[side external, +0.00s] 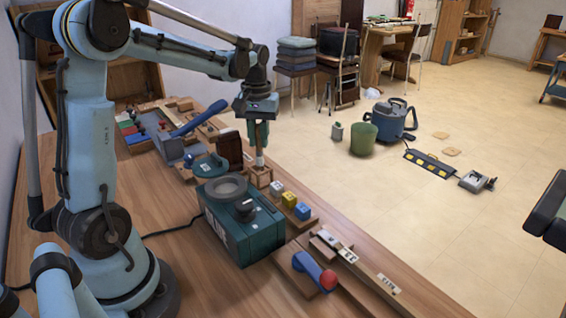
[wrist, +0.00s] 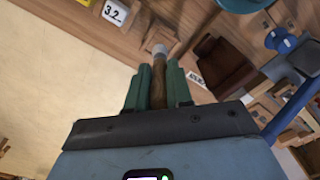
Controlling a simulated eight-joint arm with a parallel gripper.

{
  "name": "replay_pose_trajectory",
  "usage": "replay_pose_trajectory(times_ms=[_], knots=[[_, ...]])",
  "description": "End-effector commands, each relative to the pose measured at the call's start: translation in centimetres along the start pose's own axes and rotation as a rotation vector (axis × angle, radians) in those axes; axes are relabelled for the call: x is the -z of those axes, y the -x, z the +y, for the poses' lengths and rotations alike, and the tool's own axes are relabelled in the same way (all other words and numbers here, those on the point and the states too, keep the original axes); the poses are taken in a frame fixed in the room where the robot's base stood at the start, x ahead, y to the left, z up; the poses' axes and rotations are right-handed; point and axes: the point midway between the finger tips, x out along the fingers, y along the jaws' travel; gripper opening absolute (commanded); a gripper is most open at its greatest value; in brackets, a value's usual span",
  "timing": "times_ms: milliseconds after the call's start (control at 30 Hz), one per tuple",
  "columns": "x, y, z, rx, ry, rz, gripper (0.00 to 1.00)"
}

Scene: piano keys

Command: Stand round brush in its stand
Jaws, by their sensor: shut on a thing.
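My gripper (side external: 258,135) is shut on the round brush (side external: 259,158), which hangs upright below the green fingers. In the wrist view the brush (wrist: 158,85) has a brown wooden handle between the fingers (wrist: 158,82) and a pale metallic part at its far end. A small wooden stand (side external: 261,177) is directly below the brush in the side view, and a wooden block that looks like it shows at the brush's end in the wrist view (wrist: 162,32). The brush's lower end meets the stand's top in the picture; I cannot tell whether it is inside or just above.
A green machine with a round grey top (side external: 240,222) stands close in front of the stand. Coloured blocks (side external: 289,200) sit on a wooden strip to the right. A dark brown upright object (side external: 230,148) and a teal tool (side external: 208,166) are close on the left. The table edge is near.

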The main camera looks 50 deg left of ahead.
Motion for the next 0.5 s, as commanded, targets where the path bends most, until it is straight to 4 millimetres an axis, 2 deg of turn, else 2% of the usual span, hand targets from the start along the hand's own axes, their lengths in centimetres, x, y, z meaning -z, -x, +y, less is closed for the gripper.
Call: replay_pose_trajectory(times_ms=[500], knots=[[0.0, -0.96, 0.01, 0.0, 0.0, 0.0, 0.0]])
